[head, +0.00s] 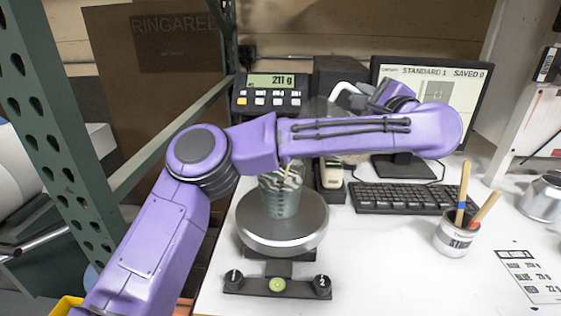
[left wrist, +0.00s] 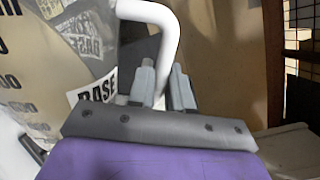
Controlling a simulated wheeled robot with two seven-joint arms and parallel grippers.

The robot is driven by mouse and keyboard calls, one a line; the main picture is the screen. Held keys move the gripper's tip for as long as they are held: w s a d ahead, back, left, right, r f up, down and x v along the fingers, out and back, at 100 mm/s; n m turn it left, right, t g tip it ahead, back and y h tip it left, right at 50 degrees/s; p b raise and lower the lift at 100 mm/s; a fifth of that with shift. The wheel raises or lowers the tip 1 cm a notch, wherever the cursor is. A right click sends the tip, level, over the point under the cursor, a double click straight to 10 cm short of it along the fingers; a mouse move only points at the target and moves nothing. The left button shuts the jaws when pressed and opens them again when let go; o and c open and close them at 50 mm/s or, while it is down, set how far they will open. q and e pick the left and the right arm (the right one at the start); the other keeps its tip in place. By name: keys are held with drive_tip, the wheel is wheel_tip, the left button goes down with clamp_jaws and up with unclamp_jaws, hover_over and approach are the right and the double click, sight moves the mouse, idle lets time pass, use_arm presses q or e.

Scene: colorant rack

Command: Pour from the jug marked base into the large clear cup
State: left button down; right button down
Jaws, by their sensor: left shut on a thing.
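The jug marked BASE (left wrist: 48,62) fills the left side of the left wrist view, with a white handle (left wrist: 166,32). My left gripper (left wrist: 162,86) is shut on that handle. In the head view the jug (head: 319,108) is mostly hidden behind my left forearm, held up above and behind the scale; its tilt and spout cannot be told. The large clear cup (head: 282,198) stands upright on the round scale plate (head: 283,243), with grey-green contents in its lower part. Its upper edge is partly covered by my arm. My right gripper is not in view.
The scale display (head: 271,81) reads 211 g. A monitor (head: 470,85), a keyboard (head: 400,198), a pot with wooden-handled tools (head: 456,236) and a printed card (head: 532,276) are to the right. A green rack post (head: 55,120) stands at left.

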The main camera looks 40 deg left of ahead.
use_arm(q)
drive_tip(key=shift+a+r, duration=0.1)
drive_tip(key=shift+r, duration=0.05)
drive_tip(key=f+m, duration=0.1)
drive_tip(key=w+d+f+m+b, duration=0.1)
drive_tip(key=f+m, duration=0.1)
drive_tip(key=f, duration=0.1)
drive_tip(key=shift+w+d+f+m, duration=0.1)
drive_tip(key=shift+w+d+m, duration=0.3)
drive_tip(key=shift+w, duration=0.2)
drive_tip(key=shift+w+d+f, duration=0.25)
drive_tip(key=shift+f, duration=0.05)
drive_tip(key=w+d+f+m+b, duration=0.1)
drive_tip(key=w+f+m, duration=0.1)
drive_tip(key=f+m, duration=0.3)
drive_tip(key=w+d+f+m+b, duration=0.1)
drive_tip(key=w+d+f+m, duration=0.15)
drive_tip(key=f, duration=0.45)
drive_tip(key=r, duration=0.2)
drive_tip(key=r+m+p, duration=0.1)
drive_tip(key=r, duration=0.1)
drive_tip(key=shift+s+a, duration=0.25)
drive_tip(key=shift+a, duration=0.1)
idle(1.0)
